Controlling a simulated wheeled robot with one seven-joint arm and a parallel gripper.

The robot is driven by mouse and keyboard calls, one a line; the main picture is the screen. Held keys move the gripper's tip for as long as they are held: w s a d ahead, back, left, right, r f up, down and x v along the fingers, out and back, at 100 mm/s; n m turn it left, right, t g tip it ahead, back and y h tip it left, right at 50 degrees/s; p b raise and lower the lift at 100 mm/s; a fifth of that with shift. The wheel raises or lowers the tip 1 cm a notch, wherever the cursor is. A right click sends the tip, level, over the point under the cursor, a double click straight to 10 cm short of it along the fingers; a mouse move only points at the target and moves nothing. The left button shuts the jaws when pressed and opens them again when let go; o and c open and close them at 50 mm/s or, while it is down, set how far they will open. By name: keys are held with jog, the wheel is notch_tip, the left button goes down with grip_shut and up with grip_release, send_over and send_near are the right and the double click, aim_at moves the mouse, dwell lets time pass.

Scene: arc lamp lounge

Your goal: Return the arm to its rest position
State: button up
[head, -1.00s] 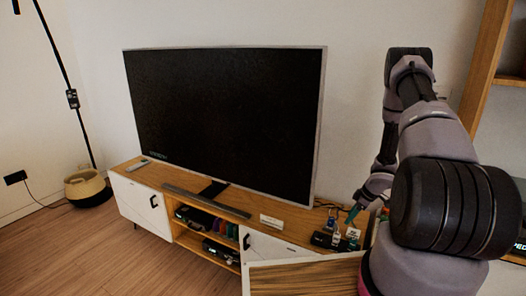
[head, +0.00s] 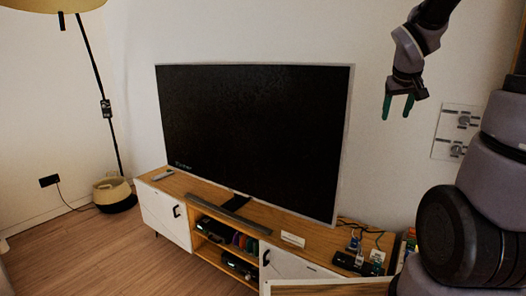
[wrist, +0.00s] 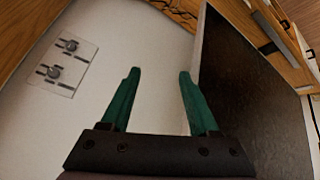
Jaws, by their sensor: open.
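My gripper (head: 398,106) is raised in the air to the right of the television, with its two green fingers pointing down. It is open, with nothing between the fingers. The wrist view also shows my gripper (wrist: 157,95) with its green fingers spread apart and empty. My arm reaches up along the right side of the head view, partly out of the frame.
A large television (head: 252,140) stands on a wooden cabinet (head: 195,189). Small devices and cables (head: 358,258) lie at the cabinet's right end. A floor lamp (head: 95,75) stands left.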

jog(key=s+a+r+m+y, duration=0.1)
jog(key=s+a+r+y, duration=0.1)
jog(key=s+a, duration=0.5)
jog(key=s+a+r+m+y, duration=0.2)
jog(key=s+a, duration=0.5)
jog(key=s, duration=0.5)
notch_tip(320, 180, up, 2)
jog(key=shift+s+r+y, duration=0.2)
jog(key=shift+s+y, duration=0.05)
jog(key=shift+y, duration=0.25)
